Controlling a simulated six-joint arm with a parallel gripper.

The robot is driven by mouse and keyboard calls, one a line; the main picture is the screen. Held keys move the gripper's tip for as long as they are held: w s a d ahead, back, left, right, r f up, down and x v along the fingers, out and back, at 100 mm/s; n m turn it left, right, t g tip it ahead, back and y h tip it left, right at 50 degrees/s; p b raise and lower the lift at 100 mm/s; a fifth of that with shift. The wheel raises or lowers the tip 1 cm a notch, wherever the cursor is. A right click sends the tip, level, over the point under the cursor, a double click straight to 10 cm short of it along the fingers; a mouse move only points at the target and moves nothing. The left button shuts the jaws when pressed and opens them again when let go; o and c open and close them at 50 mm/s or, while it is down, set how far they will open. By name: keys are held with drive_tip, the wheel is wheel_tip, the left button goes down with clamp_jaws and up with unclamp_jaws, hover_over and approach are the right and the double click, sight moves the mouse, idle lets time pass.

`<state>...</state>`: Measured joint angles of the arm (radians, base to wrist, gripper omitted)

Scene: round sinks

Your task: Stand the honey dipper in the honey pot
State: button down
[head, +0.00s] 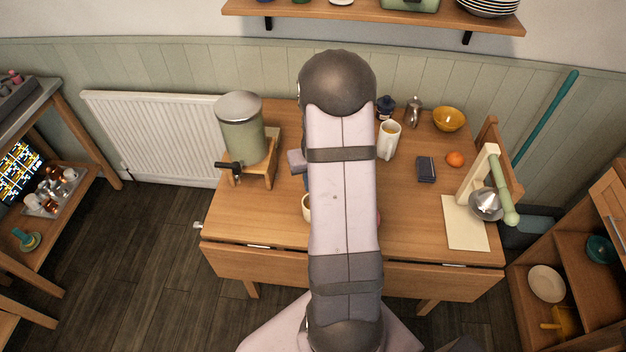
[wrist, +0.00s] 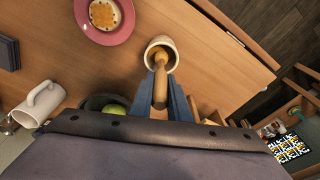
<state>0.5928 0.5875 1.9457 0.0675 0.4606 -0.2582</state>
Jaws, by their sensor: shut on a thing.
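The honey dipper (wrist: 160,92) is a wooden stick seen nearly end-on in the wrist view. My gripper (wrist: 163,92) has blue fingers, one on each side of the dipper's handle, and is shut on it. The honey pot (wrist: 149,57) is a small cream, round pot just beyond the fingertips. The dipper's far end shows within the pot's mouth; I cannot tell how deep it is or whether it touches the pot. In the head view the pot (head: 306,208) peeks out left of my arm, which hides the dipper and most of the gripper.
A pink plate (wrist: 122,34) with a crumpet lies near the pot. A green apple (wrist: 115,109) in a dark bowl and a white mug (wrist: 36,104) are nearby. A drinks dispenser (head: 241,125) stands on the table's left; the table's front edge is close to the pot.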

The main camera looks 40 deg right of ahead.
drive_tip(key=shift+f+b, duration=0.5)
drive_tip(key=shift+f, duration=0.5)
drive_tip(key=c, duration=1.6)
unclamp_jaws()
drive_tip(key=shift+s+a+r+b, duration=0.15)
drive_tip(key=shift+r+b, duration=0.15)
drive_tip(key=shift+r, duration=0.9)
drive_tip(key=shift+s+r+b, duration=0.2)
drive_tip(key=shift+r+b, duration=0.1)
drive_tip(key=shift+r, duration=0.95)
drive_tip(key=shift+s+a+r+b, duration=0.15)
drive_tip(key=shift+r+b, duration=0.15)
drive_tip(key=shift+r, duration=0.9)
